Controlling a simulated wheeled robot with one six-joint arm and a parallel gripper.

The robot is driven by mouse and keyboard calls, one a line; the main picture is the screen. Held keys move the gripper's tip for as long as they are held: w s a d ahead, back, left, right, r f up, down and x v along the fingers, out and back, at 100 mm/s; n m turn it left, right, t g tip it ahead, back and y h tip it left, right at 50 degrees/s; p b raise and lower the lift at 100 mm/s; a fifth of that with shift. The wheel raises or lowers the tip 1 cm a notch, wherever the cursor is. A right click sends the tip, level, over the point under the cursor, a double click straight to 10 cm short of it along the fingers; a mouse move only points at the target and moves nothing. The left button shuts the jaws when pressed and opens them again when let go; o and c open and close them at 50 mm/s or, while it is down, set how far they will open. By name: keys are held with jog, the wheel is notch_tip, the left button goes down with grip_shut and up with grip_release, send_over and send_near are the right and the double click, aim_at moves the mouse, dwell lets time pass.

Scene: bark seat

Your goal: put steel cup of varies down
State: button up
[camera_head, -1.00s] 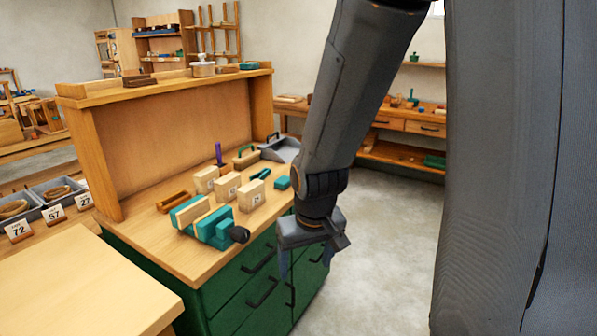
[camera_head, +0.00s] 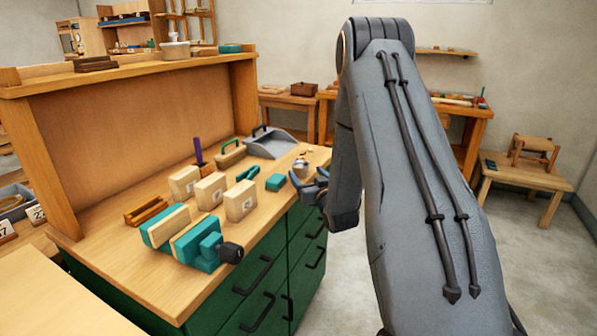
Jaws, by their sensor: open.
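A small shiny metal cup (camera_head: 301,166) appears at the right end of the wooden bench top. It is small in the picture, and my gripper's fingers partly overlap its lower side. My gripper (camera_head: 312,185) is open, at the bench's right edge, just in front of and below the cup in the picture. I cannot tell whether the fingers touch the cup or how deep they are relative to it.
A raised wooden shelf (camera_head: 130,72) stands behind. Open floor (camera_head: 350,285) lies to the right.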

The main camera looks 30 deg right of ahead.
aim_at(300, 164)
jog(key=w, duration=0.2)
jog(key=shift+w+d+r, duration=0.1)
jog(key=shift+w, duration=0.2)
jog(key=shift+w+d+p, duration=0.25)
jog(key=shift+w+p, duration=0.3)
jog(key=shift+w, duration=0.75)
jog(key=shift+w+d+p, duration=0.25)
jog(key=shift+w+p, duration=0.25)
jog(key=shift+w, duration=0.8)
jog(key=shift+r, duration=0.1)
jog(key=c, duration=1.2)
jog(key=shift+c, duration=0.2)
